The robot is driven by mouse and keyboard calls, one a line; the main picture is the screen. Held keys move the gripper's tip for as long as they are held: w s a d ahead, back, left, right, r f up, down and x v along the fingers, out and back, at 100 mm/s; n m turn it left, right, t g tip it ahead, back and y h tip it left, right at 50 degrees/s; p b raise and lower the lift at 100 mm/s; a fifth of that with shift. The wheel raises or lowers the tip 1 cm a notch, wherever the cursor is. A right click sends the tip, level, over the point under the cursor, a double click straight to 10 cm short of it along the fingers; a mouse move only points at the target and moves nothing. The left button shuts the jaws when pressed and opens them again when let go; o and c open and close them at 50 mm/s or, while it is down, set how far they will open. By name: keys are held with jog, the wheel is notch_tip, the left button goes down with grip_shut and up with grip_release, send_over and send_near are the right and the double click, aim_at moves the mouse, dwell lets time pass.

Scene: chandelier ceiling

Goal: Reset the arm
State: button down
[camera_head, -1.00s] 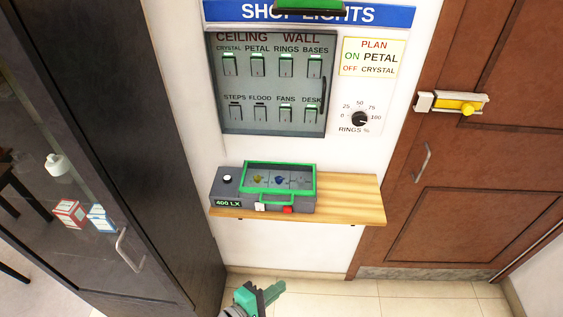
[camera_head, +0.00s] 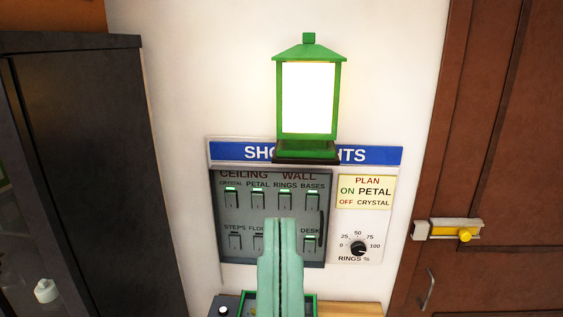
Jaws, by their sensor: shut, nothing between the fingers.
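My gripper (camera_head: 281,224) is in the lower middle of the head view, its two pale green fingers pointing up and pressed together with nothing between them. It stands in front of the grey switch panel (camera_head: 226,213) and hides part of the lower switch row, including the fans switch. Whether it touches the panel cannot be told. The blue shop lights sign (camera_head: 225,151) runs along the top of the panel. The rings knob (camera_head: 358,248) is to the right, under the plan card (camera_head: 366,191).
A lit green lantern (camera_head: 308,98) stands out above the panel. A wooden shelf (camera_head: 350,309) with a green-rimmed box (camera_head: 248,299) is at the bottom. A dark cabinet (camera_head: 100,150) is at left, a brown door (camera_head: 500,130) with a yellow-knobbed latch (camera_head: 450,230) at right.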

notch_tip(320, 180, up, 19)
jog(key=p, duration=1.4)
jog(key=shift+w+a, duration=0.15)
